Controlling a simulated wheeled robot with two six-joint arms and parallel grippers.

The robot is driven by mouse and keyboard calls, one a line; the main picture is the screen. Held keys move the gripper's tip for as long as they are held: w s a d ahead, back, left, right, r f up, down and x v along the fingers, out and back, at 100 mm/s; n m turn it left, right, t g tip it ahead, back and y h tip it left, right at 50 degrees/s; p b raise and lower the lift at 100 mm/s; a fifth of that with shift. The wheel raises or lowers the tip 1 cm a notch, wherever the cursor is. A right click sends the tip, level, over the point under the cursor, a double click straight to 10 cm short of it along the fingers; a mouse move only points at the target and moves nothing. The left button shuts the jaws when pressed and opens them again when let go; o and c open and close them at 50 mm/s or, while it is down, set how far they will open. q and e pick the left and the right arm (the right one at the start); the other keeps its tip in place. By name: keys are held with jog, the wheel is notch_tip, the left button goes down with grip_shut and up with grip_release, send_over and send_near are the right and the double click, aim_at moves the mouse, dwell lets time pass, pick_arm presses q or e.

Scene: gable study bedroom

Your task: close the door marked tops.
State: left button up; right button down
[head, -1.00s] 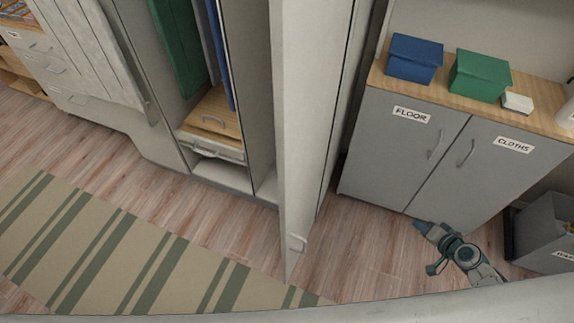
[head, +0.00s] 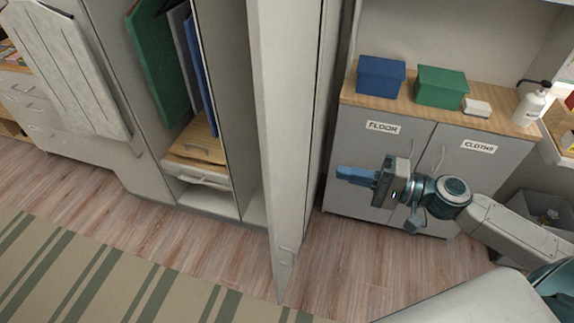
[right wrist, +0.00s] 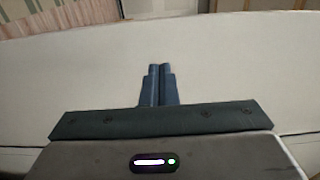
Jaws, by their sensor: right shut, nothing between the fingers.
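A tall pale wardrobe door (head: 287,140) stands wide open, nearly edge-on in the middle of the head view. A small handle (head: 287,257) is near its lower end. I see no tops label on it. The open wardrobe (head: 222,203) is to its left. My right gripper (head: 340,173) is shut and empty, to the right of the door, with its blue fingers pointing left at it. A small gap shows between them in the head view. In the right wrist view the shut fingers (right wrist: 160,70) lie before a broad pale surface; I cannot tell whether they touch it. My left gripper is not in view.
A grey cupboard (head: 350,195) marked FLOOR and CLOTHS stands behind my right arm, with a blue box (head: 380,78), a green box (head: 441,87) and a bottle (head: 530,108) on top. A striped rug (head: 100,275) and bare floor lie in front.

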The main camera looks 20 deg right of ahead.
pick_arm(q)
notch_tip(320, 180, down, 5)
jog(key=b, duration=0.4)
pick_arm(e)
jog(key=a, duration=0.1)
jog(key=p, duration=0.3)
send_near(274, 156)
jog(key=shift+p+x, duration=0.5)
jog(key=shift+x, duration=1.75)
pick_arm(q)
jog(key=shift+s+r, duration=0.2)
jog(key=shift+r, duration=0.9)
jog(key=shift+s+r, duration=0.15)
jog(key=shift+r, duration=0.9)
pick_arm(e)
jog(key=shift+x, duration=1.2)
